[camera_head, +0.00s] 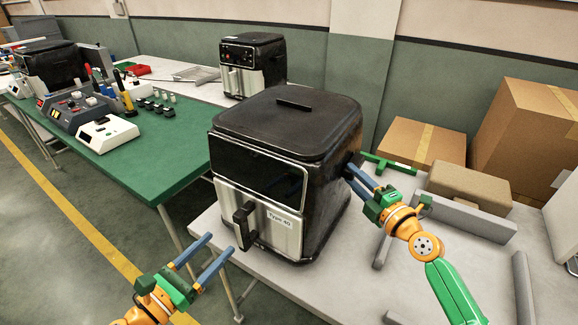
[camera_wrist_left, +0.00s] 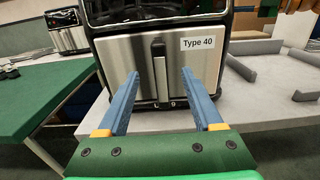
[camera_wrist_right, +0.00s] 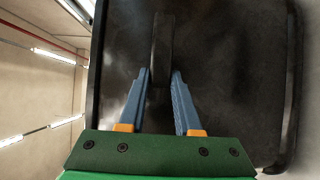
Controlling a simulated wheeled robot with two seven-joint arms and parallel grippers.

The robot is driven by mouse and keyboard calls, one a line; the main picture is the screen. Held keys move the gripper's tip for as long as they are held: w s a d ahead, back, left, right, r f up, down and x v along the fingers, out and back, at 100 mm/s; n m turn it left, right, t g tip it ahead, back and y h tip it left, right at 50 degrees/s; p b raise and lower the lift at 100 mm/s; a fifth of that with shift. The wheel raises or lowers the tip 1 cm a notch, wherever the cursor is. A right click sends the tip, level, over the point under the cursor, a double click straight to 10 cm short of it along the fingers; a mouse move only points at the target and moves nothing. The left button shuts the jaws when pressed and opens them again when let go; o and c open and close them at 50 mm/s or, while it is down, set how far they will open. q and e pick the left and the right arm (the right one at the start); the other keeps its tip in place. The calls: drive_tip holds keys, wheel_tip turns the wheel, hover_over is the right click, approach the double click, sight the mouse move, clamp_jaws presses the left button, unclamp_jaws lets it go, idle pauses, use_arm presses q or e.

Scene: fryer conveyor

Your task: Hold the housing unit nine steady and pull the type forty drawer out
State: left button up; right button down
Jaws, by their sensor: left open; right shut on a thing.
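The housing unit (camera_head: 285,130) is a black fryer body on the grey table. Its silver drawer front (camera_head: 280,228) carries a "Type 40" label and a dark vertical handle (camera_head: 244,222); the drawer looks closed. The drawer front (camera_wrist_left: 185,80) and handle (camera_wrist_left: 159,75) also show in the left wrist view. My left gripper (camera_head: 220,246) is open and empty, just in front of the handle; in its wrist view the handle lies ahead between the fingers. My right gripper (camera_head: 352,172) is shut on a dark side handle (camera_wrist_right: 162,50) on the housing's right side.
A second fryer (camera_head: 252,65) stands behind on the table's far part. A green-topped table (camera_head: 150,160) with devices is at the left. Cardboard boxes (camera_head: 425,145) and grey fixture bars (camera_head: 470,215) lie to the right.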

sight(236, 225)
use_arm(q)
drive_tip(key=x, duration=0.9)
drive_tip(key=shift+w+d, duration=0.25)
drive_tip(key=shift+w, duration=0.05)
clamp_jaws()
